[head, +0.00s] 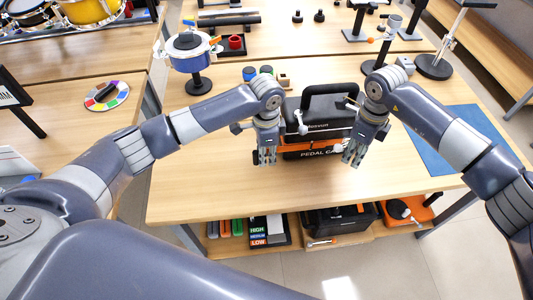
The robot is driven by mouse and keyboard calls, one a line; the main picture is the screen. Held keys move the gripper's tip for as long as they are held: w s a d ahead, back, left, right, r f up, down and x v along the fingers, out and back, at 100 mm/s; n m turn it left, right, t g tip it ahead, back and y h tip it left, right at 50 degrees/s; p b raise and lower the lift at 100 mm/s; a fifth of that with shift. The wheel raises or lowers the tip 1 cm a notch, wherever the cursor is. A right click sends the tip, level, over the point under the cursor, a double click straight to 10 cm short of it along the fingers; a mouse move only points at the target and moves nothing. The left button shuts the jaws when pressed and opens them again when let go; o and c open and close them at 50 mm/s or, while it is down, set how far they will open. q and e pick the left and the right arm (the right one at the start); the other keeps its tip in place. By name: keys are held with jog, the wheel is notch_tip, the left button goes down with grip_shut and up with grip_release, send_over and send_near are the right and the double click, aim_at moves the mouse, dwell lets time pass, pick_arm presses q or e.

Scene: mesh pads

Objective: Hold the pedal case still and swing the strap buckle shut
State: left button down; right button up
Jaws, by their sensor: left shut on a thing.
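The pedal case (318,113) is black with a raised handle, an orange lower band and the lettering "PEDAL CA…" on its front. It stands upright on the wooden table. My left gripper (266,158) points down at the case's front left corner and is shut on the case; the contact itself is hard to see. My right gripper (352,158) points down at the case's front right corner, partly covering it. Its finger gap is too small to judge. I cannot clearly make out the strap buckle; the arms hide parts of the case's sides.
A blue mat (440,140) lies right of the case. A blue drum (190,52) on a black stand is at the back left. Blue and green jars stand behind the case. A lower shelf holds another black case (340,220). The table front is clear.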

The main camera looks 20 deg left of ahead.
pick_arm(q)
jog(key=shift+s+a+f, duration=0.1)
jog(key=shift+a+f, duration=0.05)
jog(key=shift+f, duration=0.05)
pick_arm(e)
notch_tip(320, 180, up, 12)
jog(key=shift+d, duration=0.1)
pick_arm(q)
jog(key=c, duration=1.7)
grip_release()
jog(key=shift+r, duration=0.2)
jog(key=o, duration=0.3)
jog(key=shift+w, duration=0.2)
jog(key=shift+f, duration=0.1)
pick_arm(e)
jog(key=shift+w+f, duration=0.1)
